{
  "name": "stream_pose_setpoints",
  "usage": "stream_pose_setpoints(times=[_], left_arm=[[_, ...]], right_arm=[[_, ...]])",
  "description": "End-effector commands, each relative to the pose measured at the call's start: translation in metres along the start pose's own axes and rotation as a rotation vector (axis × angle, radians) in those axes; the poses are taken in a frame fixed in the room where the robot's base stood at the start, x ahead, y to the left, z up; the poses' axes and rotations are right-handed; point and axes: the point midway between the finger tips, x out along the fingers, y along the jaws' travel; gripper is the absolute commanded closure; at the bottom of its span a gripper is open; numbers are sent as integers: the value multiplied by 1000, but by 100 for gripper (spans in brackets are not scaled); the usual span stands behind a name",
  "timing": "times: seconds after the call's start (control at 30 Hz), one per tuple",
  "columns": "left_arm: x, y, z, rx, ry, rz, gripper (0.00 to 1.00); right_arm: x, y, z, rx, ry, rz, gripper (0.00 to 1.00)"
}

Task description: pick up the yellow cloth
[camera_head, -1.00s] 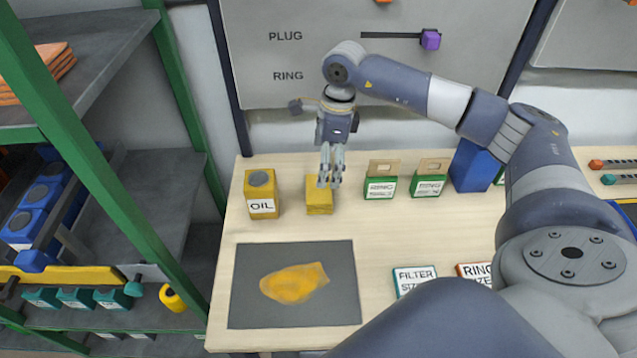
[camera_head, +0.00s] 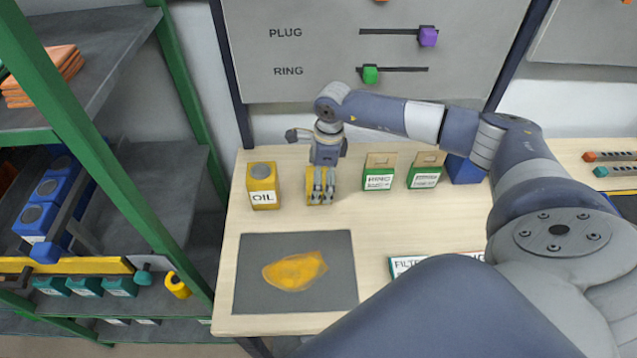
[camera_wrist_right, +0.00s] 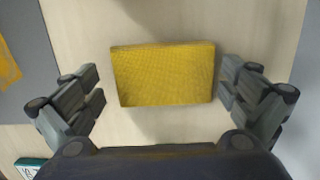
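The yellow cloth (camera_head: 319,200) is a small folded block on the wooden table, just right of the oil can. In the head view my right gripper (camera_head: 321,196) is over it and hides most of it. In the right wrist view the cloth (camera_wrist_right: 165,74) lies flat between the two spread fingers, with a gap on each side. My right gripper (camera_wrist_right: 162,98) is open and holds nothing. My left gripper is not in view.
A yellow oil can (camera_head: 262,186) stands close left of the cloth. A dark mat (camera_head: 250,297) with a yellow smear (camera_head: 295,270) lies in front. Green-labelled boxes (camera_head: 379,172) stand to the right. A green-framed shelf (camera_head: 120,200) is at the left.

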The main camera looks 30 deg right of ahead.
Motion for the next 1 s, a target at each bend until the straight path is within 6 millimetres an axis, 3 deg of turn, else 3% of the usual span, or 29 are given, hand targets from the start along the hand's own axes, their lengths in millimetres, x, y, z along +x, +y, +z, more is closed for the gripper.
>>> stream_pose_setpoints(times=[0.03,0.1,0.13,0.57,0.83,1.0], left_arm=[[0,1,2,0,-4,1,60],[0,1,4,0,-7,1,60],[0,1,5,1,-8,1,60],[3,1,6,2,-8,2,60],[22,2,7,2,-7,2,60],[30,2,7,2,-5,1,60]], right_arm=[[0,0,0,0,0,0,14],[0,0,0,0,0,0,30],[0,0,0,0,0,0,33],[-4,-1,1,0,0,-2,33],[-36,-2,5,-1,-3,-6,33],[-35,35,8,-6,0,-1,33]])
